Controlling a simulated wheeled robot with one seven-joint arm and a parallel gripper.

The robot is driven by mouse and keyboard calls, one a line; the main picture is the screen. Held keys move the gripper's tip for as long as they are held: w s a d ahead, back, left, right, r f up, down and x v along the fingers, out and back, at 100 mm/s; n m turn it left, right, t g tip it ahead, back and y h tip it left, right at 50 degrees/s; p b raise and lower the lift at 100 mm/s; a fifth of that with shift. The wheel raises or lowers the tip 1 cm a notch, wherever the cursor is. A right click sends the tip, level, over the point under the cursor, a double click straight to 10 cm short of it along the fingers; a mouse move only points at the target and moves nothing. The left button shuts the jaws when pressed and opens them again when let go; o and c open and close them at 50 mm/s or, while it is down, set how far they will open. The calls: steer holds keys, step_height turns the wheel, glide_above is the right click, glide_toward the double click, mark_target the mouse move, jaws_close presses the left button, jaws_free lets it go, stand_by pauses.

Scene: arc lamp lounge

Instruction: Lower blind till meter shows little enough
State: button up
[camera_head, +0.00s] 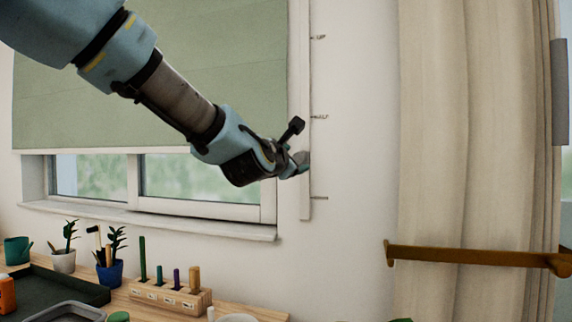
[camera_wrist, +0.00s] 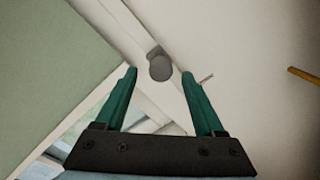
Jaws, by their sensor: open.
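The green blind (camera_head: 215,70) covers the upper part of the window, its bottom edge above a strip of bare glass (camera_head: 185,177). A pale vertical rail (camera_head: 305,206) with small tick marks beside it runs on the wall to the right of the window. In the wrist view a round grey knob (camera_wrist: 160,68) sits on the rail, between the fingertips of my open gripper (camera_wrist: 158,74). In the head view my gripper (camera_head: 297,163) is at the lower part of the rail. Contact with the knob cannot be told. I cannot make out a meter.
A wooden table below holds potted plants (camera_head: 64,260), a wooden block with several coloured pegs (camera_head: 172,296), a dark tray (camera_head: 60,290) and a teal mug (camera_head: 17,250). The window sill (camera_head: 150,222) juts out.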

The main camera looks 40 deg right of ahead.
steer(key=v, duration=0.6)
steer(key=shift+s+a, duration=0.15)
steer(key=shift+a, duration=0.05)
stand_by(0.4)
steer(key=w+a+f+m+y+p, duration=0.1)
steer(key=w+a+f+m+y, duration=0.35)
steer(key=w+a+f, duration=0.4)
steer(key=w+a+f+m+y+p, duration=0.1)
steer(key=w+a+f+m+y, duration=0.35)
steer(key=a+f, duration=0.75)
steer(key=s+a+f+m+g+y, duration=0.2)
steer(key=s+a+f, duration=0.1)
steer(key=a, duration=0.6)
steer(key=s+a+f+m+g+y+p, duration=0.1)
steer(key=s+a+f+m+g+y, duration=0.1)
steer(key=a, duration=0.7)
steer(key=s+a+f+m+g+y+p, duration=0.1)
steer(key=s+a+f+m+g+y, duration=0.1)
steer(key=a, duration=0.7)
step_height(320, 180, down, 3)
steer(key=shift+s+a+f+m+g, duration=0.1)
steer(key=shift+s+a+m+g, duration=0.15)
steer(key=shift+s+m+g, duration=0.55)
steer(key=shift+s, duration=0.1)
